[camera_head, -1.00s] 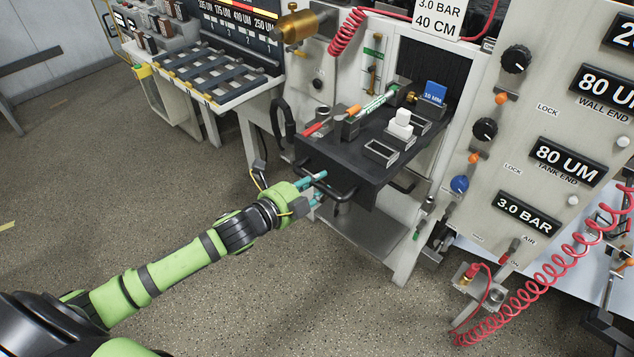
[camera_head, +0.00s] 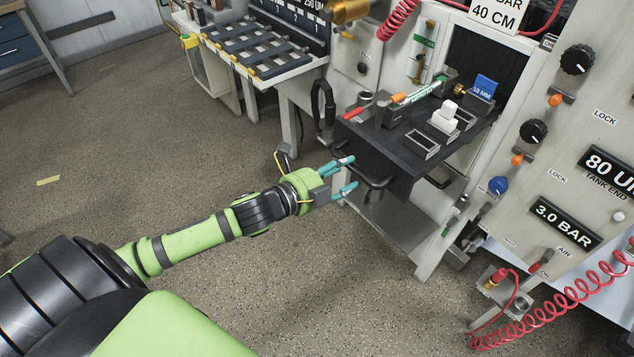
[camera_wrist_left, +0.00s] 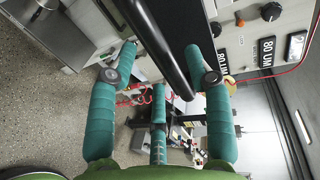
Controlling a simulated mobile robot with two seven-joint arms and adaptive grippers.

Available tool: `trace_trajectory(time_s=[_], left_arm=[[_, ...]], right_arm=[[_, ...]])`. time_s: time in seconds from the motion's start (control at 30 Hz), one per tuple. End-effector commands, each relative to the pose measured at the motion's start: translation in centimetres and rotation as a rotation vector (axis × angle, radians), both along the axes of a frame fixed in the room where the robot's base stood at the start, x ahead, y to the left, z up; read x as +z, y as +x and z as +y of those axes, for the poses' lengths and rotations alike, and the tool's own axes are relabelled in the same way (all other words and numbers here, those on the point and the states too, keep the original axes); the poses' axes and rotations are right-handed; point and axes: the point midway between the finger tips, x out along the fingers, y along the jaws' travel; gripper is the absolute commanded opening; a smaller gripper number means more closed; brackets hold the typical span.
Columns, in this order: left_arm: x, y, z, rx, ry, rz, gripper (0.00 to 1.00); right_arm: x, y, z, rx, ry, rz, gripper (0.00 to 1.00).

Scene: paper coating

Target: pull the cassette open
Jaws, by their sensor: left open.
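The cassette (camera_head: 372,160) is a black drawer-like block that sticks out of the machine's dark opening. Black bar handles show on its front, the nearer one (camera_head: 372,182) at its left end. My left gripper (camera_head: 347,174) is open with its teal fingers apart, just left of this handle in the head view. In the left wrist view the dark handle bar (camera_wrist_left: 160,45) runs between the spread fingers of the gripper (camera_wrist_left: 160,85). I see no finger closed on it. My right gripper is not in view.
On the cassette's top are a white block (camera_head: 443,118), a blue 10 MM tag (camera_head: 483,88) and a green-white marker-like tube (camera_head: 415,95). A red coiled hose (camera_head: 560,305) hangs at the right. The floor (camera_head: 180,165) at the left is clear.

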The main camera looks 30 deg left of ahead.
Motion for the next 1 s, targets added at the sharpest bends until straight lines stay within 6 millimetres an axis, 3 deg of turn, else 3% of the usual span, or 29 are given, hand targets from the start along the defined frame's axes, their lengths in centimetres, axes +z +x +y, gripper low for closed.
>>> trace_trajectory(time_s=[0.2,0.5,1.0], left_arm=[[0.6,-3.8,1.2,-0.002,0.001,0.005,0.51],[1.4,-7.1,2.6,0.000,0.000,0.004,0.51],[1.8,-8.0,2.9,0.000,0.001,0.001,0.51]], right_arm=[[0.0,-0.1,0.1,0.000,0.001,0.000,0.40],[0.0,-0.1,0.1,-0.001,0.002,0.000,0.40],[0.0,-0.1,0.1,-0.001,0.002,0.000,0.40]])
